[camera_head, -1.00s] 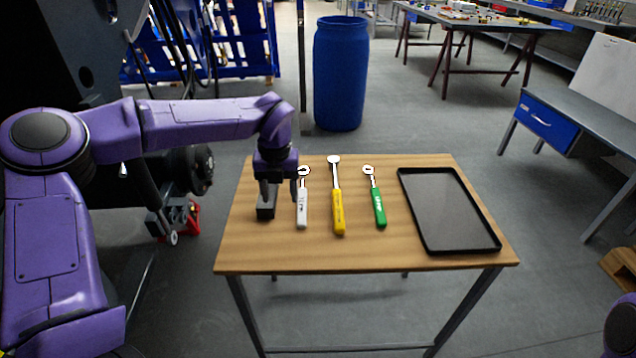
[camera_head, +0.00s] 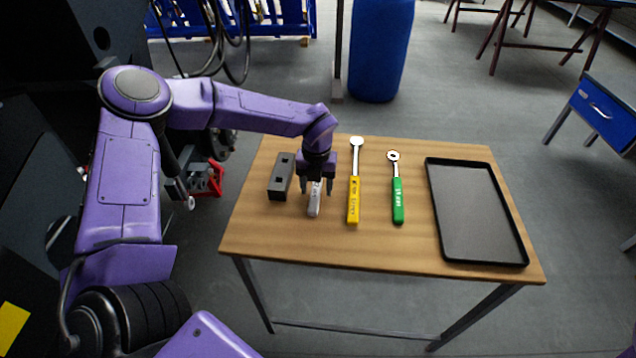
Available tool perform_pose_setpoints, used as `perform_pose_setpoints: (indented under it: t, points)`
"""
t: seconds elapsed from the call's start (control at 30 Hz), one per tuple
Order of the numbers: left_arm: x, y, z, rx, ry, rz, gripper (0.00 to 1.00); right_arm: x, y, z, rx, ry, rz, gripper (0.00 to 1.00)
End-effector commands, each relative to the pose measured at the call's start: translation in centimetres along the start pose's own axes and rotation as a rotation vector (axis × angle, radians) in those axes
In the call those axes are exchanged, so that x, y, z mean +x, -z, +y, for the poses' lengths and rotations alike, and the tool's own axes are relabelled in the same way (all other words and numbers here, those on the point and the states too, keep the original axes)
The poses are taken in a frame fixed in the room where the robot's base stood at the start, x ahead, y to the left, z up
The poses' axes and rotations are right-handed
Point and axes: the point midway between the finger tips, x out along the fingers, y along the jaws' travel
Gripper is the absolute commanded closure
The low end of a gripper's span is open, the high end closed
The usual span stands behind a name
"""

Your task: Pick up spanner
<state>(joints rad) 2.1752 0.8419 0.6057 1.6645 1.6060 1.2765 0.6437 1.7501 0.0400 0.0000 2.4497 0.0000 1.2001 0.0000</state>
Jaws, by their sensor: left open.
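Three hand tools lie side by side on a wooden table (camera_head: 380,250). The white-handled spanner (camera_head: 314,205) is leftmost, and its head is hidden behind my gripper. A yellow-handled tool (camera_head: 353,200) with a round head lies in the middle. A green-handled spanner (camera_head: 398,205) lies to its right. My left gripper (camera_head: 316,190) points down over the white-handled spanner. Its fingers are open, one on each side of the handle. I cannot tell how far the fingertips are above the table. My right gripper is not in view.
A dark grey block (camera_head: 281,177) with holes lies just left of my left gripper. A black tray (camera_head: 475,212) covers the table's right side. The table's front strip is clear. A blue barrel (camera_head: 380,50) stands behind the table.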

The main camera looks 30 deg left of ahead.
Motion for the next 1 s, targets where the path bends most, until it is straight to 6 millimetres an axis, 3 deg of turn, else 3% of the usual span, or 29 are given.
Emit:
perform_pose_setpoints:
  t: [0.23, 0.27, 0.4, 0.43, 0.77, 0.87, 1.0]
  points:
    - [0.4, 0.0, 0.1, -0.001, 0.001, -0.001, 0.42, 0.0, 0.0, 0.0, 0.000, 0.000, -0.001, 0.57]
    - [0.4, 0.0, 0.1, -0.001, 0.001, -0.001, 0.48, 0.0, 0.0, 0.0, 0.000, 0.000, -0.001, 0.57]
    - [0.4, 0.0, 0.1, -0.001, 0.001, -0.001, 0.94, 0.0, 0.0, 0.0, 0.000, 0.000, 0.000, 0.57]
    - [0.4, 0.0, 0.1, -0.001, 0.001, -0.001, 1.00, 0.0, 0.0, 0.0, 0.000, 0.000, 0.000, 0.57]
    - [0.1, -0.1, 0.1, -0.001, 0.002, -0.002, 1.00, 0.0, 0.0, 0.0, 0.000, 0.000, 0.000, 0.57]
    - [-0.6, -0.1, 0.0, -0.002, 0.003, -0.004, 1.00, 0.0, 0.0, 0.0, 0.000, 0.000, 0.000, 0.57]
    - [-3.2, 0.0, -0.1, -0.002, 0.006, -0.007, 1.00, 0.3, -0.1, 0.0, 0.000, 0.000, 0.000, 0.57]
